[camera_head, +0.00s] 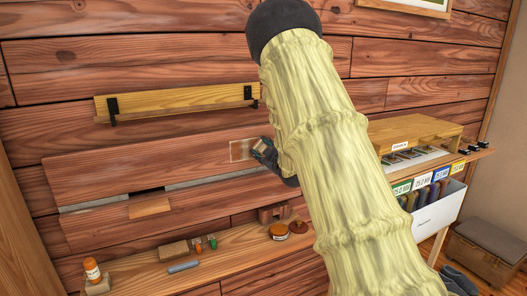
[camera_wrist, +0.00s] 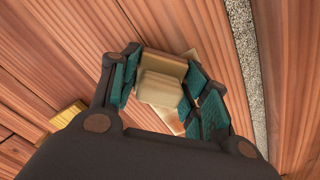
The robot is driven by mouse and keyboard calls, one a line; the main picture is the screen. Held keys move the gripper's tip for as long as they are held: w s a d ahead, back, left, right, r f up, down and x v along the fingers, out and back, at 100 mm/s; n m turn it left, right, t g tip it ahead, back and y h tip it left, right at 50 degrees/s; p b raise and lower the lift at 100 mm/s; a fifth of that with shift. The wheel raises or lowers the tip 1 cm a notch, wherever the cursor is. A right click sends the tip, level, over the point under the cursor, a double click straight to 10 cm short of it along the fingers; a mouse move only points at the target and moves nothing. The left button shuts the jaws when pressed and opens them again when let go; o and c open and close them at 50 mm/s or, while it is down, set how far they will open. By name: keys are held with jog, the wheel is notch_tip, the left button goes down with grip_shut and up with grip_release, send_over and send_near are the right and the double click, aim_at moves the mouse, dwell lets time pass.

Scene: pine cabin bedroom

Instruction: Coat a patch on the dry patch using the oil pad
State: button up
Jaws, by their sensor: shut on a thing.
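The dry patch (camera_head: 240,150) is a pale, light-edged rectangle on the reddish plank wall, just left of my gripper (camera_head: 263,152) in the head view. In the wrist view my gripper (camera_wrist: 160,75), with teal-lined fingers, is shut on the oil pad (camera_wrist: 160,88), a beige block. The pad is close to the wall planks; I cannot tell whether it touches them. Paler wood shows around the pad in the wrist view, probably part of the patch. My fingers and the pad hide much of it. In the head view my arm hides part of the wall to the right.
A wooden ledge (camera_head: 175,101) with black brackets is above the patch. A grey gap (camera_head: 195,184) crosses the wall below. A lower shelf (camera_head: 225,270) holds an orange bottle (camera_head: 92,270), blocks and round tins (camera_head: 279,231). A wooden rack (camera_head: 420,135) and white bin (camera_head: 433,213) stand right.

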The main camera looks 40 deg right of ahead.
aim_at(230, 152)
jog(key=shift+w+a+b, duration=0.25)
jog(key=shift+w+a, duration=0.05)
jog(key=shift+a, duration=0.95)
jog(key=shift+w+a+b, duration=0.3)
jog(key=shift+a, duration=0.95)
jog(key=shift+w+a+b, duration=0.25)
jog(key=shift+w+a, duration=0.05)
jog(key=shift+a, duration=0.95)
jog(key=shift+a, duration=0.15)
jog(key=shift+w+a+b, duration=0.2)
jog(key=shift+w+a, duration=0.05)
jog(key=shift+a, duration=0.65)
jog(key=shift+w+a+b, duration=0.2)
jog(key=shift+w+a, duration=0.05)
jog(key=shift+a, duration=0.65)
jog(key=v, duration=0.6)
jog(key=shift+b, duration=0.35)
jog(key=v, duration=0.3)
jog(key=shift+b, duration=0.3)
